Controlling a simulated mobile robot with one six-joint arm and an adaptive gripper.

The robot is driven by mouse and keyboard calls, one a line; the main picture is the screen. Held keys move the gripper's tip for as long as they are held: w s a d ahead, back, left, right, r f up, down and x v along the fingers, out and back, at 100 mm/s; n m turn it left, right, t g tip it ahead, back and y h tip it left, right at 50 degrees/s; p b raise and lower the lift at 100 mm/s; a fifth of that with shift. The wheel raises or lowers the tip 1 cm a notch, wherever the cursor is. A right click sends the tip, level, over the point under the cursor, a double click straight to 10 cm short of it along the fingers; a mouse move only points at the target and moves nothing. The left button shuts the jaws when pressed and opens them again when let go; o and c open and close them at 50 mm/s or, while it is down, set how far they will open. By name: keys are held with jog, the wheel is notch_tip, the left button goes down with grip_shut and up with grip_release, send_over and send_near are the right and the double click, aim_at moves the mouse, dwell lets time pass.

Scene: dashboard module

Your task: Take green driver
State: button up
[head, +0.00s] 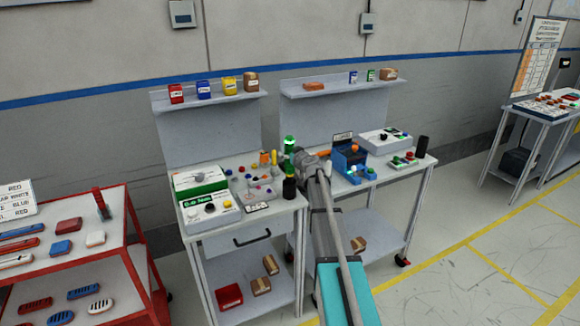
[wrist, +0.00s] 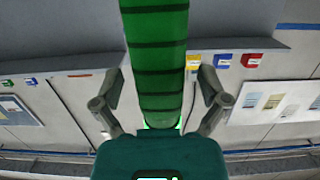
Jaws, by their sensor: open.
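The green driver shows in the wrist view as a green cylinder (wrist: 160,60) with dark bands, running from the top edge down between the fingers. My gripper (wrist: 160,88) is open, with one finger on each side of it and a visible gap on both sides. In the head view, a bright green part (head: 289,144) stands upright beside my gripper (head: 296,162), above a dark bottle-like body (head: 289,187). Whether these are one piece is unclear, as my gripper partly covers the spot.
The left workbench holds a green-and-white box (head: 200,181), a white control box (head: 211,212) and several small coloured parts. The right workbench holds a blue stand (head: 348,160) and a black cylinder (head: 422,146). Shelves with small boxes rise behind. A red cart (head: 75,270) stands left.

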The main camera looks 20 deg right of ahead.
aim_at(289, 136)
dwell(0.3)
grip_shut()
dwell(0.3)
jog(key=shift+r, duration=0.15)
notch_tip(289, 136, up, 10)
jog(key=p, duration=1)
jog(key=shift+a, duration=0.1)
dwell(0.8)
